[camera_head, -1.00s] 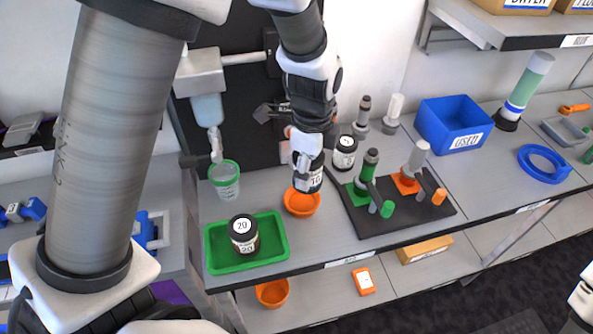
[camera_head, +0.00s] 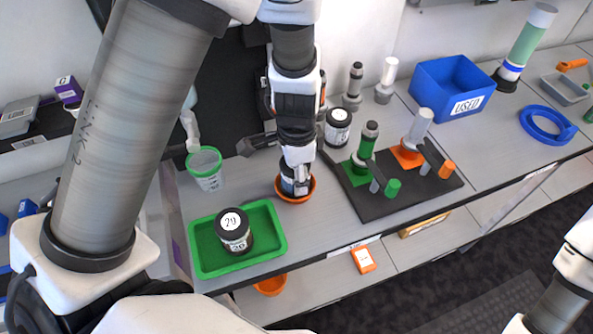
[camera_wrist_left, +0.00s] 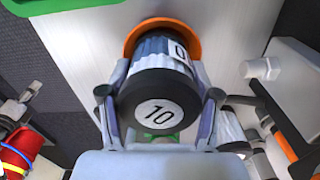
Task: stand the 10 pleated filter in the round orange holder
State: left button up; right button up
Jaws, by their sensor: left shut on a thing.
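The 10 pleated filter has a black cap marked 10 in the left wrist view (camera_wrist_left: 157,104) and a pleated blue-white body. In the head view the filter (camera_head: 289,183) is mostly hidden by my left gripper (camera_head: 298,180). The round orange holder (camera_head: 296,200) stands on the bench, with the filter's lower end in its opening; the orange rim also shows in the left wrist view (camera_wrist_left: 190,26). My left gripper's fingers (camera_wrist_left: 160,110) are closed on both sides of the filter. Whether the filter touches the holder's floor is hidden. My right gripper is not visible.
A green tray (camera_head: 272,243) holds a jar marked 20 (camera_head: 234,231). A green-rimmed cup (camera_head: 205,168) stands behind it. A black mat (camera_head: 400,200) with green and orange fittings lies to the right, near another black-capped jar (camera_head: 338,127). A blue USED bin (camera_head: 450,88) is farther right.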

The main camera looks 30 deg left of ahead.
pick_arm(q)
jog(key=shift+w+a+f+b, duration=0.1)
jog(key=shift+w+f+b, duration=0.05)
jog(key=shift+f+b, duration=0.2)
jog(key=o, duration=1.4)
jog(key=shift+o, duration=0.2)
notch_tip(320, 180, up, 13)
jog(key=shift+f+p, duration=0.2)
jog(key=shift+p, duration=0.4)
